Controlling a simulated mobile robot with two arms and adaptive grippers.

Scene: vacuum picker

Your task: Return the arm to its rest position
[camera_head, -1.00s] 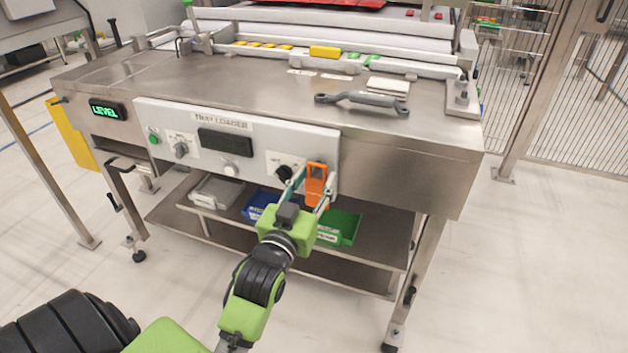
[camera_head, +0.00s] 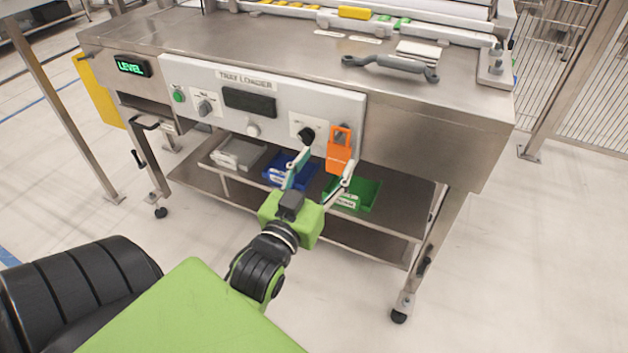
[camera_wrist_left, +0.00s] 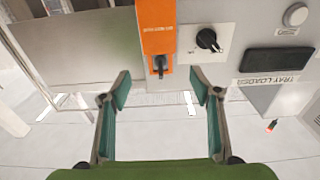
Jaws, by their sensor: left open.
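My left gripper (camera_head: 321,172) is open and empty in the head view, in front of and a little below the control panel (camera_head: 222,84) of the steel tray loader. In the left wrist view its two fingers (camera_wrist_left: 164,92) are spread apart with nothing between them. An orange switch cover (camera_head: 340,148) hangs at the right end of the panel. It also shows in the left wrist view (camera_wrist_left: 156,22), with a dark switch (camera_wrist_left: 159,64) at its end. A black rotary knob (camera_head: 306,135) sits beside the cover. My right gripper is not in view.
A grey wrench-like handle (camera_head: 390,66) lies on the steel top. The lower shelf carries a grey bin (camera_head: 238,152), a blue bin (camera_head: 276,172) and a green bin (camera_head: 368,195). A table leg (camera_head: 432,250) stands at the right. The floor in front is clear.

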